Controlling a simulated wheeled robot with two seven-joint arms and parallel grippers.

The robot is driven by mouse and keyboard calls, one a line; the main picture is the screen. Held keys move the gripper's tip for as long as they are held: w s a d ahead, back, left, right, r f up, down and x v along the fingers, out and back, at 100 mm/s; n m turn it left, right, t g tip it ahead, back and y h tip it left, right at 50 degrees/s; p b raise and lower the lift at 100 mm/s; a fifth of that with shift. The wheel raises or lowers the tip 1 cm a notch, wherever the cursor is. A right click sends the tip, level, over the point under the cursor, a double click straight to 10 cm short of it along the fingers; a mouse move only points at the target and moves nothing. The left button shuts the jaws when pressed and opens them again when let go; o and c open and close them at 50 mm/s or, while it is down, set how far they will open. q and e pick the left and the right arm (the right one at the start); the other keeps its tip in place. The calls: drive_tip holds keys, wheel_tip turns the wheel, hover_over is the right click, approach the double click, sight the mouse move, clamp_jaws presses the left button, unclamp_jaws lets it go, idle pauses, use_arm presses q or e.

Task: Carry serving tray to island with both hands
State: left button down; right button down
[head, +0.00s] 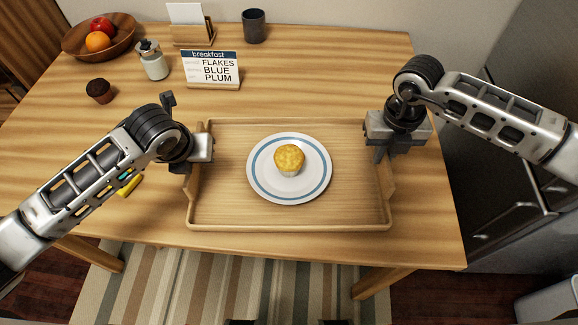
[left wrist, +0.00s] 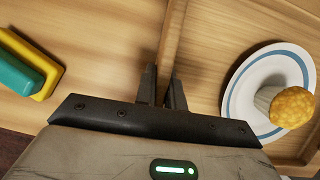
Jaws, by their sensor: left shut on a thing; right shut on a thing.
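The wooden serving tray (head: 350,208) lies on the wooden table, near its front edge. A white plate with a blue ring (head: 262,188) sits in the middle of the tray, with a yellow muffin (head: 289,158) on it. My left gripper (head: 190,165) is shut on the tray's left side. In the left wrist view its fingers (left wrist: 162,92) close on the tray's wall (left wrist: 172,40), and the plate (left wrist: 238,92) and muffin (left wrist: 291,107) show to the right. My right gripper (head: 380,152) is shut on the tray's right side; its fingertips are partly hidden.
The table (head: 330,65) also holds a fruit bowl (head: 75,42), a jar (head: 153,62), a dark muffin (head: 99,91), a breakfast sign (head: 211,70), a napkin holder (head: 192,33) and a dark cup (head: 254,26). A yellow and teal item (left wrist: 30,68) lies left of the tray. A striped rug (head: 230,285) is in front.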

use_arm(q)
drive_tip(key=shift+r, duration=0.25)
use_arm(e)
drive_tip(key=shift+r, duration=0.25)
